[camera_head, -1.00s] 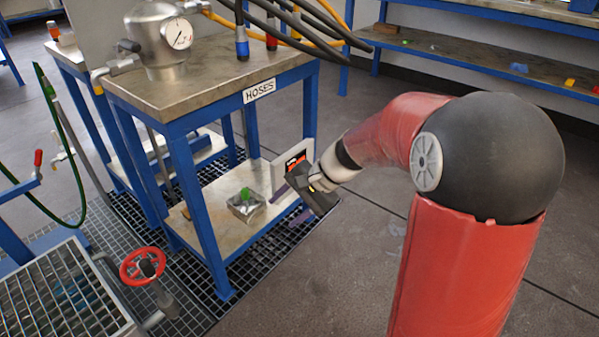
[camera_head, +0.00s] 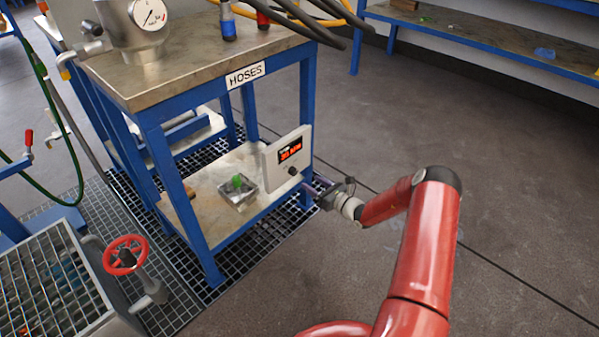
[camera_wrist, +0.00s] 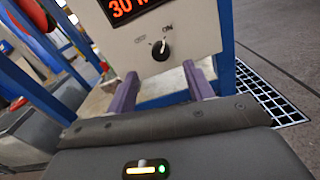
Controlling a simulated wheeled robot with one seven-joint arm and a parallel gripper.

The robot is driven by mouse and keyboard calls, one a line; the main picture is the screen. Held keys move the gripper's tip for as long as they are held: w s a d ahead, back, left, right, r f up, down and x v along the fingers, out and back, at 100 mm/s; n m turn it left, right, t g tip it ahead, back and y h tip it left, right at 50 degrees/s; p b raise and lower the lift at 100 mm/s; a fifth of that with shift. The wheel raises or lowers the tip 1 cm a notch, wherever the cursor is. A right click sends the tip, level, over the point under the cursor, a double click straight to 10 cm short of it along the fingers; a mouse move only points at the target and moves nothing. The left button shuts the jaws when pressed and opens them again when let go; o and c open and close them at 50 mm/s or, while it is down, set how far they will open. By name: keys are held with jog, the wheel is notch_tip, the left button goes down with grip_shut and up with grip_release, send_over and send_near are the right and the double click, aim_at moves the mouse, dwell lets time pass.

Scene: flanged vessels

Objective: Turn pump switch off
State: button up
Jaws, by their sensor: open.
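The pump switch is a round black knob (camera_wrist: 161,50) with a light pointer mark, low on the front of a white control box (camera_wrist: 195,25). The pointer tilts up towards the "ON" label. In the head view the control box (camera_head: 302,144) stands on the lower shelf of the "HOSES" table, with a red lit display (camera_head: 290,148) and the knob (camera_head: 292,170) below it. My gripper (camera_head: 312,186) is just right of and below the box. In the wrist view its two purple fingers (camera_wrist: 160,85) are apart and empty, below the knob and not touching it.
The table's blue frame (camera_head: 305,100) stands close to the box. A small metal tray (camera_head: 238,192) with a green item sits on the shelf (camera_head: 215,175). A red valve wheel (camera_head: 125,255) is at lower left. The floor (camera_head: 400,130) right of the table is clear.

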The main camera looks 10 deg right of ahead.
aim_at(296, 172)
jog(key=x, duration=0.7)
jog(key=shift+w+a+f, duration=0.1)
jog(key=shift+w+a, duration=0.1)
jog(key=shift+w, duration=0.05)
jog(key=c, duration=1)
